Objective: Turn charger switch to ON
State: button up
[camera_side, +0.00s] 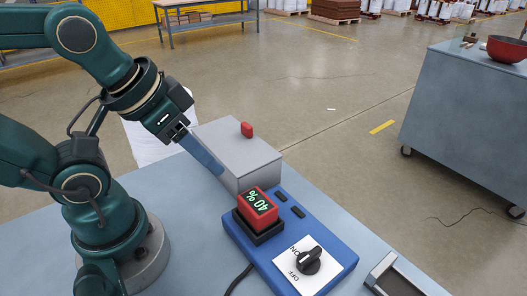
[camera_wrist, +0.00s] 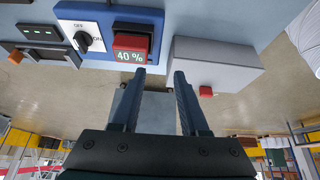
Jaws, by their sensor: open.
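The charger is a blue panel (camera_side: 235,228), also at the top left of the wrist view (camera_wrist: 68,10). Its switch is a black rotary knob (camera_side: 308,261) on a white plate marked OFF and ON, seen also in the wrist view (camera_wrist: 83,42). I cannot tell surely which mark the knob points at. A red battery (camera_side: 258,206) reading 40 % sits in the panel's black cradle; it also shows in the wrist view (camera_wrist: 130,42). My gripper (camera_side: 217,170) is open and empty, near the grey box's left side and apart from the knob; its two fingers show in the wrist view (camera_wrist: 160,74).
A black cable (camera_side: 238,278) leaves the panel's front. A grey tray-like device (camera_side: 385,275) lies at the table's right. A separate grey cabinet (camera_side: 460,110) with a red bowl stands farther right.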

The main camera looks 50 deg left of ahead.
jog(key=g, duration=0.6)
send_over(310, 255)
notch_tip(310, 255, down, 5)
jog(key=shift+w+a+f, duration=0.1)
jog(key=shift+w+f, duration=0.05)
jog(key=shift+f, duration=2.6)
